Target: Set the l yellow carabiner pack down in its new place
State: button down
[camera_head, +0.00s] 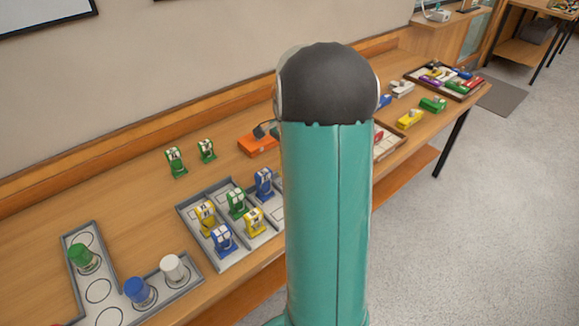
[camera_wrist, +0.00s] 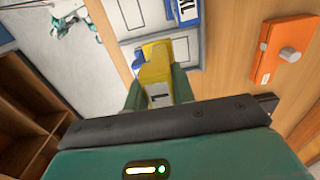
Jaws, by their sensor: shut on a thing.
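The yellow carabiner pack (camera_wrist: 156,64) is between the two fingers of my gripper (camera_wrist: 158,92) in the wrist view, and the gripper is shut on it. Behind it in that view lies the grey tray with white compartments (camera_wrist: 120,24). A blue pack (camera_wrist: 184,10) stands in the tray, and a bit of blue shows beside the held pack. I cannot tell whether the held pack touches the tray. In the head view the tray (camera_head: 186,224) holds several blue, green and yellow packs. My arm hides my gripper, the held pack and the tray's right end there.
Two green packs (camera_head: 175,161) stand on the table behind the tray. An orange device (camera_head: 256,143) is behind it to the right. An L-shaped tray (camera_head: 108,268) with green, blue and white rolls is at front left. Another tray (camera_head: 468,91) with coloured items is far right.

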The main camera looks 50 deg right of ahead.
jog(key=shift+w+d+f, duration=0.65)
jog(key=shift+f, duration=0.9)
jog(key=shift+w+d+f, duration=0.65)
jog(key=shift+d+f, duration=0.05)
jog(key=shift+f, duration=0.85)
jog(key=shift+w+d+f, duration=0.65)
jog(key=shift+f, duration=0.9)
jog(key=shift+f, duration=0.15)
jog(key=c, duration=1.2)
grip_release()
jog(key=shift+o, duration=0.2)
